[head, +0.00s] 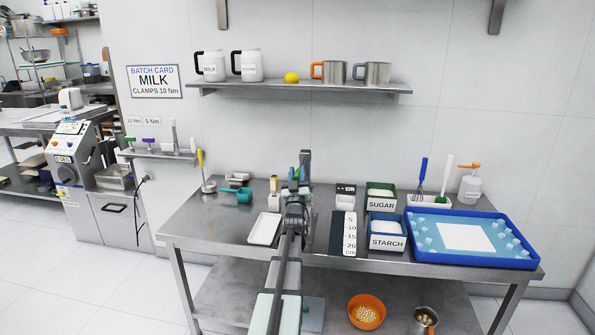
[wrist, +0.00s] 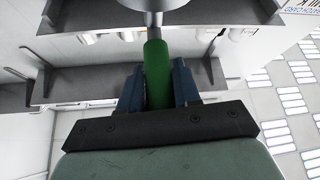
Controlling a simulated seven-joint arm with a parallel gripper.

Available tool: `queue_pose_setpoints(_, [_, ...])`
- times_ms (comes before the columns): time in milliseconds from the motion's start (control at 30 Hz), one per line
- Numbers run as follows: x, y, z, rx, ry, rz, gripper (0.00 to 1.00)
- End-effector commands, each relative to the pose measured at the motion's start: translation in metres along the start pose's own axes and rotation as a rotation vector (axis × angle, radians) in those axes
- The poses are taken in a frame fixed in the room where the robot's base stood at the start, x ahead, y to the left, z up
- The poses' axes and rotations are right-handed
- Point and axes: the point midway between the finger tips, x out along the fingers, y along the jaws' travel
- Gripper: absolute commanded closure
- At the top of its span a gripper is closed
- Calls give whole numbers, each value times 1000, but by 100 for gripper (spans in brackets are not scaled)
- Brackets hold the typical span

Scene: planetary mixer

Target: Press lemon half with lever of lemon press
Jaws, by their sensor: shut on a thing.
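My gripper (wrist: 158,88) is shut on a green handle (wrist: 157,70), with one blue finger on each side, in the wrist view. A grey metal shaft (wrist: 153,20) and a rounded metal piece continue from the handle's far end at the top. I take this to be the press lever; the rest of the press is out of frame there. In the head view my gripper (head: 302,172) is raised over the back middle of the steel table, and my arm hides most of what lies behind it. I cannot see a lemon half. A whole yellow lemon (head: 291,78) sits on the wall shelf.
The steel table (head: 215,228) holds a white tray (head: 265,229) left of my arm. A black-and-white scale strip (head: 343,232), sugar bin (head: 381,196), starch bin (head: 386,232) and blue tray (head: 470,262) stand to the right. The wall shelf (head: 300,87) carries mugs.

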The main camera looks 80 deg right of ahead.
Motion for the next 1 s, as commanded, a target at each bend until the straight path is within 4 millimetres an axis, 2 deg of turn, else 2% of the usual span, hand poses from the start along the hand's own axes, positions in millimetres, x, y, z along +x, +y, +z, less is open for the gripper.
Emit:
queue_pose_setpoints(600, [-4, -1, 6, -3, 21, 5, 100])
queue_pose_setpoints(633, [-4, -1, 6, -3, 21, 5, 65])
queue_pose_setpoints(800, [-4, -1, 5, -3, 24, 5, 49])
queue_pose_setpoints(1000, [-4, -1, 4, -2, 26, 5, 47])
